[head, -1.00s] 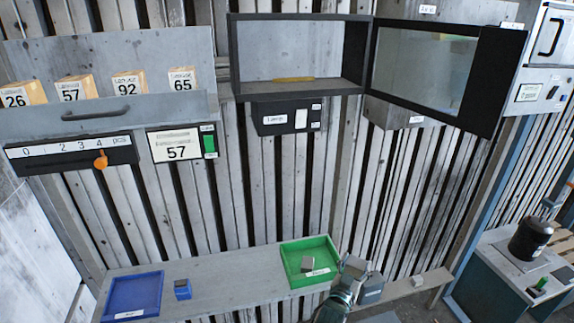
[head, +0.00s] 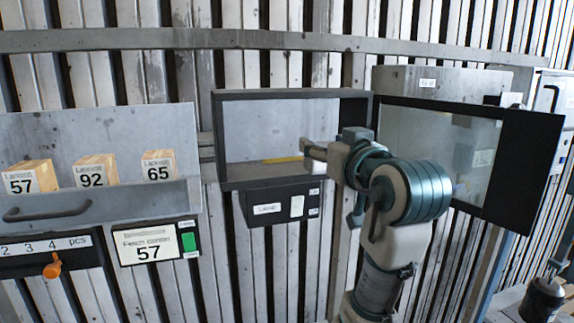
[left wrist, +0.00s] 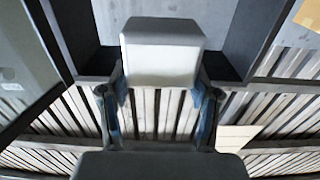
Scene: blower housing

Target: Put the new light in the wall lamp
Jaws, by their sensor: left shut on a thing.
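The wall lamp appears to be the open black-framed housing (head: 222,140) on the wall, with a label box (head: 268,208) beneath it. Its glazed door (head: 530,165) stands open to the right. A yellow strip (head: 282,161) lies on the housing's floor. My left gripper (head: 325,158) is in front of the housing's opening, at its right side. It is shut on a pale grey block (left wrist: 162,52), which sits between both fingers in the left wrist view. Whether the block is inside the frame is unclear. My right gripper is out of view.
A grey bin with a handle (head: 45,213) holds several numbered boxes (head: 95,171) at left. Below are a scale with an orange knob (head: 53,268) and a display reading 57 (head: 147,246). A grey cabinet (head: 445,85) is behind the open door.

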